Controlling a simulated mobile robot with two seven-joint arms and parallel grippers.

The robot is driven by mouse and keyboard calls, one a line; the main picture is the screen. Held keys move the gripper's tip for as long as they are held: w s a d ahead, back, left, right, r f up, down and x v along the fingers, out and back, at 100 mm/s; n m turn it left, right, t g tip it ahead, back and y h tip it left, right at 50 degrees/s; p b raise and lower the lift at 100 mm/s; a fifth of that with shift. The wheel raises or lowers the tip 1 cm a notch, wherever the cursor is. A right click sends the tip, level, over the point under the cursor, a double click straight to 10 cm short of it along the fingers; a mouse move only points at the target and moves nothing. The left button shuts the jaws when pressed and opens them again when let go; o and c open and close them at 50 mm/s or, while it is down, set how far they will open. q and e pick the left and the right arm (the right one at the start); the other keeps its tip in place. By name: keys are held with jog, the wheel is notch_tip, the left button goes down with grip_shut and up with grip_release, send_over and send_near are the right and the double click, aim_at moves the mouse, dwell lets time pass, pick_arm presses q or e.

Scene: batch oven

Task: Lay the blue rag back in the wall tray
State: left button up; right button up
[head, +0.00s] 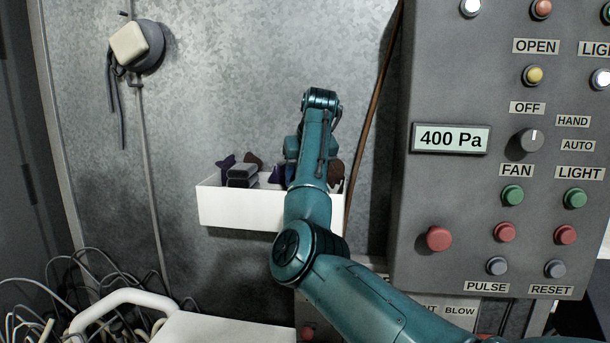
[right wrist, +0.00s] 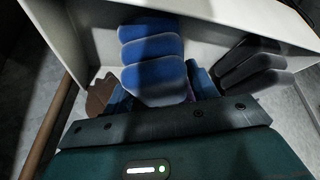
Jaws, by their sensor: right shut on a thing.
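The white wall tray (head: 240,212) is fixed to the metal wall at mid-height in the head view; its inner wall (right wrist: 85,38) fills the right wrist view. The blue rag (right wrist: 152,62), folded in thick rounded layers, is inside the tray's outline, against the edge of my right gripper (right wrist: 165,120). My right gripper is shut on it. Whether the rag touches the tray floor cannot be told. In the head view my right arm hides the gripper and the rag. My left gripper is in neither view.
The tray also holds a folded dark grey cloth (head: 242,176), also in the right wrist view (right wrist: 250,65), and brown (right wrist: 99,94) and dark purple-blue (head: 226,162) pieces. A control panel (head: 480,220) stands to the right, a brown cable (head: 372,100) beside the tray. Loose cables lie lower left.

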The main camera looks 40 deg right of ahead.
jog(key=o, duration=0.9)
jog(key=shift+o, duration=0.2)
